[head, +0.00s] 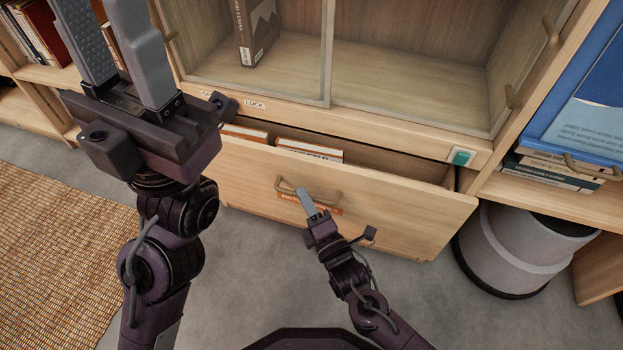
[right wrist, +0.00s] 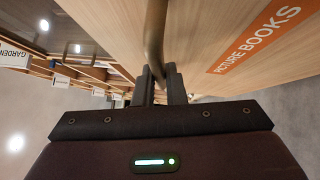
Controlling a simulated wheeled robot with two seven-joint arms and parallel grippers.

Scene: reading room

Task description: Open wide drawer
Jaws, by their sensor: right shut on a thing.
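The wide drawer (head: 400,211) of the wooden cabinet stands partly pulled out, with books (head: 309,150) visible inside. An orange label on its front reads "PICTURE BOOKS" in the right wrist view (right wrist: 254,39). My right gripper (head: 305,196) is shut on the drawer's brass-coloured handle (head: 332,204). In the right wrist view the handle (right wrist: 155,38) runs between the two fingers (right wrist: 161,82). My left gripper (head: 116,50) is raised at the upper left, empty, with its two fingers apart. It partly covers the cabinet's left side.
Above the drawer is a glass-fronted cabinet (head: 400,85) with a brown book (head: 256,32) inside. A green switch (head: 461,156) sits on the rail at right. A grey bin (head: 520,248) stands right of the drawer. A woven rug (head: 60,235) lies at left. Grey floor is clear below the drawer.

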